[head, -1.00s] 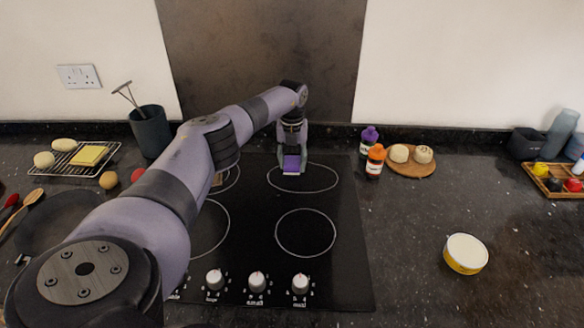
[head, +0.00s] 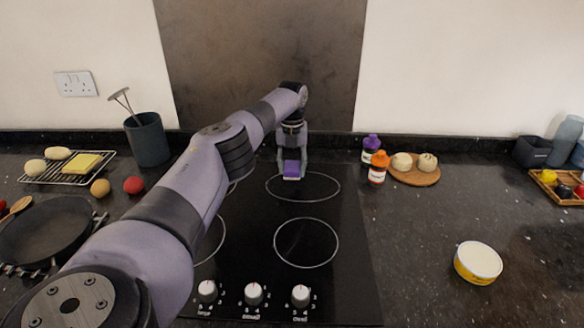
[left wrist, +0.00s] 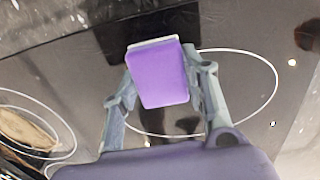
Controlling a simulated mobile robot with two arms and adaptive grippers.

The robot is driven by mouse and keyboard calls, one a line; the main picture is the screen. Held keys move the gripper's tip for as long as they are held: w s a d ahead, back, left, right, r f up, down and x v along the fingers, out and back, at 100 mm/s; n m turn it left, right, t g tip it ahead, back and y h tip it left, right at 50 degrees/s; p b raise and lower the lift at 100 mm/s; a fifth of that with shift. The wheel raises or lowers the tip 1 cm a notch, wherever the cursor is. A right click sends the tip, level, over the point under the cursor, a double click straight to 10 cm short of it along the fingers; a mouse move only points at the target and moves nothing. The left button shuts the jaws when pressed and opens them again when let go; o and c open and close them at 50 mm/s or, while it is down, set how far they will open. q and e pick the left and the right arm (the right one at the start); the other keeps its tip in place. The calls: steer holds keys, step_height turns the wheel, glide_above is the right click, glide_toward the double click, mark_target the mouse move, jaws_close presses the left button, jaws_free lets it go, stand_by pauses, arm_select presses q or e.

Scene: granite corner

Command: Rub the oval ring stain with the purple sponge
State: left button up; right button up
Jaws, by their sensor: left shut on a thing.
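The purple sponge (head: 292,170) is gripped by my left gripper (head: 292,161), over the back edge of the rear right hob ring (head: 335,178). In the left wrist view the sponge (left wrist: 158,77) is a purple block with a pale edge, between the two grey fingers of the left gripper (left wrist: 165,90). I cannot tell whether it touches the glass. I cannot make out the oval ring stain apart from the printed hob rings. A tan, streaked oval patch (left wrist: 28,130) shows at the left of the wrist view; its nature is unclear. My right gripper is not in view.
The black hob (head: 255,240) has knobs along its front. A purple-capped bottle (head: 371,150), an orange-capped bottle (head: 378,168) and a round board (head: 415,178) stand right of it. A dark pan (head: 45,232) is at left. A yellow tub (head: 478,263) stands on open worktop at right.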

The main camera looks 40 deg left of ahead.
arm_select(q)
steer(key=shift+a+r+p, duration=0.1)
steer(key=shift+r+p, duration=2.75)
steer(key=shift+r, duration=0.1)
step_height(320, 180, up, 3)
steer(key=p, duration=0.3)
steer(key=shift+w, duration=0.1)
